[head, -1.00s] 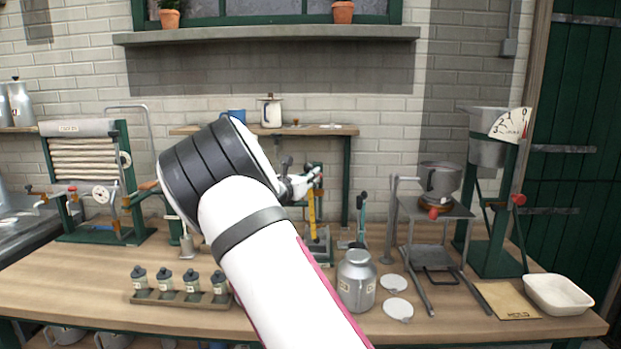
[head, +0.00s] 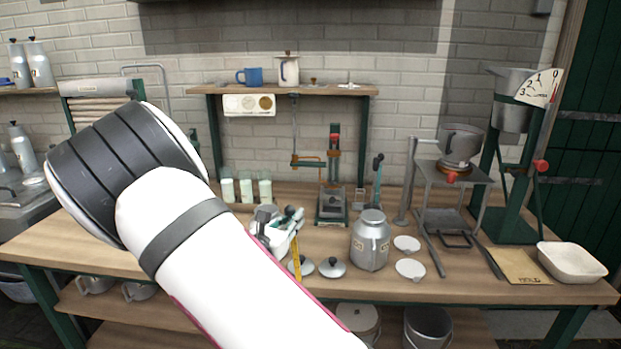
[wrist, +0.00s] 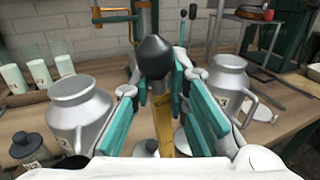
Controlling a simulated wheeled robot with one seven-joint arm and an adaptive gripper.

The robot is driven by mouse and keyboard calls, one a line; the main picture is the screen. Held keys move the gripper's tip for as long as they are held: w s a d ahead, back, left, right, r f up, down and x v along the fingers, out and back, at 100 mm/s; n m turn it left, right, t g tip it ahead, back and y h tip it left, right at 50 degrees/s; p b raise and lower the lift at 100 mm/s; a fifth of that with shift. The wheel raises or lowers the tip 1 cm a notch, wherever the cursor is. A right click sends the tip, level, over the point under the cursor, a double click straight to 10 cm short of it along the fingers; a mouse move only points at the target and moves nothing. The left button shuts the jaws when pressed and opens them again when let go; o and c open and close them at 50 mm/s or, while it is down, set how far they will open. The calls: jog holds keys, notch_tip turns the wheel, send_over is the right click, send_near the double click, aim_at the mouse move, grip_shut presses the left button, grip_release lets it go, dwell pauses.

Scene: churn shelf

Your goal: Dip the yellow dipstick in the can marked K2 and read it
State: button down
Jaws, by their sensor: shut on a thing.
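My gripper (head: 284,226) is shut on the yellow dipstick (head: 296,258), which points down above the front half of the bench. In the wrist view the dipstick (wrist: 163,128) runs down between the teal fingers, its black knob above them. That right can looks like the one in the head view (head: 370,243). The dipstick's lower end is not clear.
Two grey knobbed lids (head: 332,267) lie by the dipstick. White discs (head: 411,269) lie right of the can. A press (head: 332,190) and pale glasses (head: 246,187) stand behind. A metal stand (head: 452,185), a dial (head: 541,87) and a white tray (head: 572,262) are at right.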

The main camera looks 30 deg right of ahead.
jog(key=s+a+f, duration=0.7)
jog(key=a+f, duration=0.3)
jog(key=shift+s+a+f+n+t+y, duration=0.15)
jog(key=shift+s+a+n+t+y, duration=0.15)
jog(key=shift+n, duration=0.1)
